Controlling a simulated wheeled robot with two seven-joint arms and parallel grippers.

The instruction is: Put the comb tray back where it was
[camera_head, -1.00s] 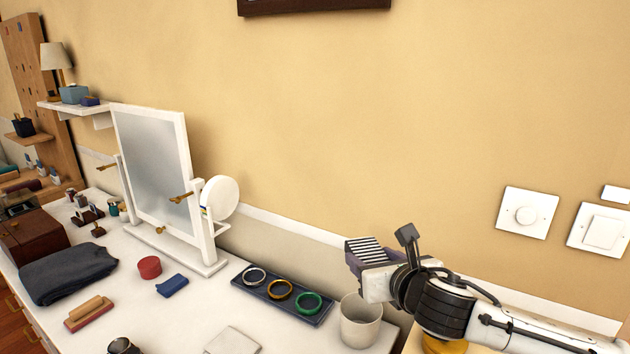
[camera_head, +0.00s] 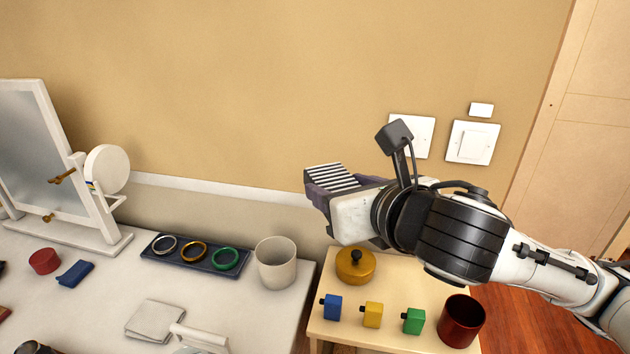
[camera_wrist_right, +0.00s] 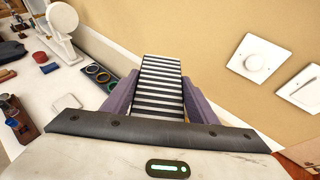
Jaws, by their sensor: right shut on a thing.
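My right gripper (camera_head: 322,195) is up in the air in front of the wall, above the gap between the white dresser and the wooden side table. Its purple fingers are shut on a flat black-and-white striped thing (camera_head: 335,177). In the right wrist view the striped thing (camera_wrist_right: 160,88) sits between both fingers and points away from the wrist. I cannot tell for sure that it is the comb tray, but nothing else in view looks like one. My left gripper is not in view.
A navy tray (camera_head: 168,258) with three rings and a beige cup (camera_head: 276,264) stand on the dresser. A white pad (camera_head: 155,320) lies nearer. The side table (camera_head: 385,340) bears a yellow lidded pot (camera_head: 355,267), small coloured blocks and a red cup (camera_head: 461,321).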

